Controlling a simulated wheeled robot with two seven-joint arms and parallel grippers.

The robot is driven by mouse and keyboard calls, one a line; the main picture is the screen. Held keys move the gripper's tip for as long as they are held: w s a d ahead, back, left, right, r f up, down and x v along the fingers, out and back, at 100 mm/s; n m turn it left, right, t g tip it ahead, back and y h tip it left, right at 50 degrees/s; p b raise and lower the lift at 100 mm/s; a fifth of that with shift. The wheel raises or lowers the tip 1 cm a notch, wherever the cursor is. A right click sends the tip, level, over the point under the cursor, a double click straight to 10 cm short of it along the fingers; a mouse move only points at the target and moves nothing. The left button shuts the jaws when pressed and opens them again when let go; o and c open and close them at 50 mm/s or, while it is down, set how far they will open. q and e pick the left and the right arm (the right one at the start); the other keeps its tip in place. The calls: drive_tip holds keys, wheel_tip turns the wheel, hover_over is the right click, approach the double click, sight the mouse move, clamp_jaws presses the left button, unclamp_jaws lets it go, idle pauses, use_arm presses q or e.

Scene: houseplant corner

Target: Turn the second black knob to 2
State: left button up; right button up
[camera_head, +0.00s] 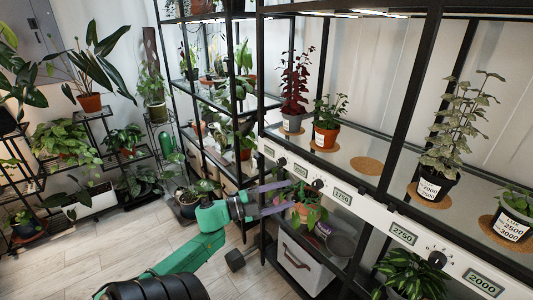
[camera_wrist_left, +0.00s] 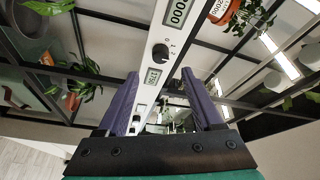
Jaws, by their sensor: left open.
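A white control rail carries black knobs and small number displays. In the head view, one knob (camera_head: 282,161) is at the far left, a second knob (camera_head: 318,184) is right of it, and another knob (camera_head: 437,260) is at lower right. My left gripper (camera_head: 289,196) is open, its purple fingers pointing right toward the second knob, with no visible contact. In the left wrist view, the open fingers (camera_wrist_left: 160,74) frame the rail, and a knob (camera_wrist_left: 160,53) with digits around it shows just beyond their tips. Knob settings are too small to read. The right gripper is out of view.
A red-leaved plant (camera_head: 295,85), a small green plant (camera_head: 327,118) and a tall pale plant (camera_head: 450,135) stand on the shelf above the rail. A potted plant (camera_head: 307,213) sits below, close to the fingers. Black shelf posts flank the area.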

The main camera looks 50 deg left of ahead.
use_arm(q)
drive_tip(key=v, duration=0.6)
drive_tip(key=shift+s, duration=0.2)
drive_tip(key=shift+a+f, duration=0.1)
drive_tip(key=shift+a, duration=0.05)
drive_tip(key=a+f+n+g+y+p, duration=0.1)
drive_tip(key=a+f+n+y+p, duration=0.25)
drive_tip(key=f+n+y, duration=0.55)
drive_tip(key=s+d+f+n+g+p, duration=0.1)
drive_tip(key=s+f+n+g, duration=0.15)
drive_tip(key=f, duration=0.65)
drive_tip(key=s+d+f+n+g+p, duration=0.1)
drive_tip(key=s+f+g+p, duration=0.15)
drive_tip(key=f, duration=0.65)
drive_tip(key=s+d+f+n+g+h+p, duration=0.1)
drive_tip(key=s+d+f+g+p, duration=0.1)
drive_tip(key=s+d+f+g, duration=0.3)
drive_tip(key=s+d+f+n+g+h+p, duration=0.1)
drive_tip(key=s+d+f+g, duration=0.4)
drive_tip(key=s+d+f, duration=0.6)
drive_tip(key=s+d+n, duration=0.1)
drive_tip(key=s+d, duration=0.3)
drive_tip(key=s, duration=0.1)
drive_tip(key=shift+d+f+g+h+p, duration=0.25)
drive_tip(key=shift+g+h+p, duration=0.05)
drive_tip(key=shift+g+p, duration=0.1)
